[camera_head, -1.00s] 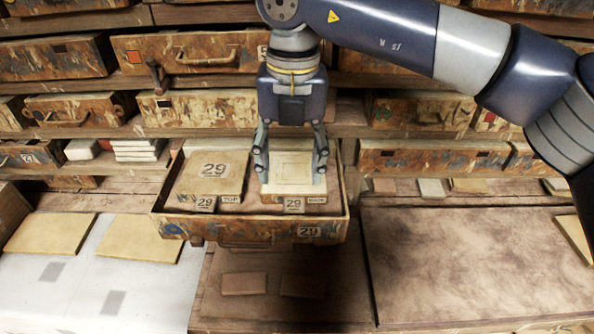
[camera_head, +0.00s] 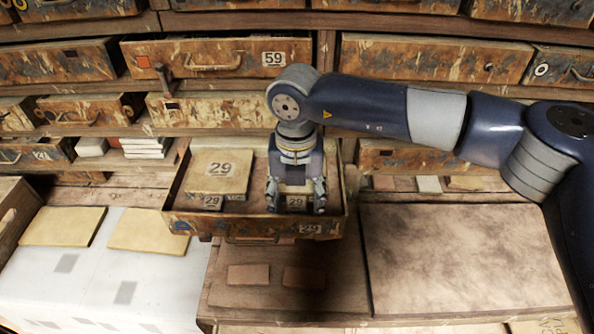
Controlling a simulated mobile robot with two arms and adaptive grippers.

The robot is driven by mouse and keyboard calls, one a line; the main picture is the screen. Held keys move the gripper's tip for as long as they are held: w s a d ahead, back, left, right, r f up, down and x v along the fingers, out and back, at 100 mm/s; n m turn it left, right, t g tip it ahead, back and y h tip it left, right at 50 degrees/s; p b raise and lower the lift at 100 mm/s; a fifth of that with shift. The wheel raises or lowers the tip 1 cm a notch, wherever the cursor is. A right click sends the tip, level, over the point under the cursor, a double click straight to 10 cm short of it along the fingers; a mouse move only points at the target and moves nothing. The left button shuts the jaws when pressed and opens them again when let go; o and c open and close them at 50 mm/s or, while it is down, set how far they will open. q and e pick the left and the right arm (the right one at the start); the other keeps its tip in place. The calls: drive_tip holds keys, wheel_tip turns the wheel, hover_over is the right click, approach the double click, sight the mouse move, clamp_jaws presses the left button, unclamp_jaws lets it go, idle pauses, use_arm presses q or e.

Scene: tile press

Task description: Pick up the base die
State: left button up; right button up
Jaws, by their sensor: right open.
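The base die (camera_head: 297,200) lies in the right half of the open drawer (camera_head: 185,218). Contact between fingers and die cannot be made out. My left gripper is not in view.
Shelves of closed drawers (camera_head: 200,58) stand behind the open one. A wide brown board (camera_head: 460,250) lies at the right, bare. Two tan tiles (camera_head: 150,229) lie on the white surface at the left. Two small brown plates (camera_head: 248,275) lie below the drawer.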

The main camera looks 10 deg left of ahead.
drive_tip(key=c, duration=1.2)
clamp_jaws()
drive_tip(key=shift+r, duration=0.15)
